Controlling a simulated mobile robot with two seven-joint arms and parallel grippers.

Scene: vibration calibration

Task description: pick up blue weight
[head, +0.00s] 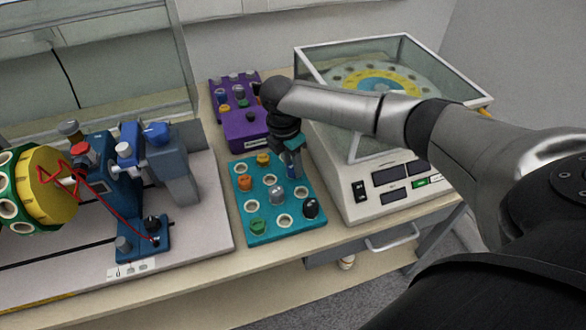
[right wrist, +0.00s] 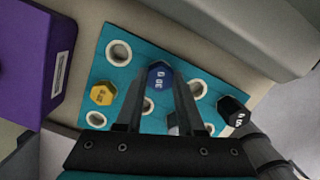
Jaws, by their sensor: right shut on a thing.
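The blue weight (right wrist: 158,76) has a hexagonal top with pale markings and sits between my right gripper's fingers in the right wrist view. My right gripper (right wrist: 160,85) is shut on it. In the head view this gripper (head: 291,165) points down over the back right of the teal tray (head: 291,235); there its fingers mostly hide the blue weight. I cannot tell whether the weight is still seated in its hole. The tray also shows in the right wrist view (right wrist: 129,87). My left gripper is not in view.
The tray also holds yellow (head: 263,158), orange (head: 244,182), green (head: 257,226), grey (head: 277,195) and black (head: 311,208) weights. A purple rack (head: 241,124) stands behind. A glass-covered balance (head: 350,205) is close on the right; a blue-framed rig (head: 124,190) is left.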

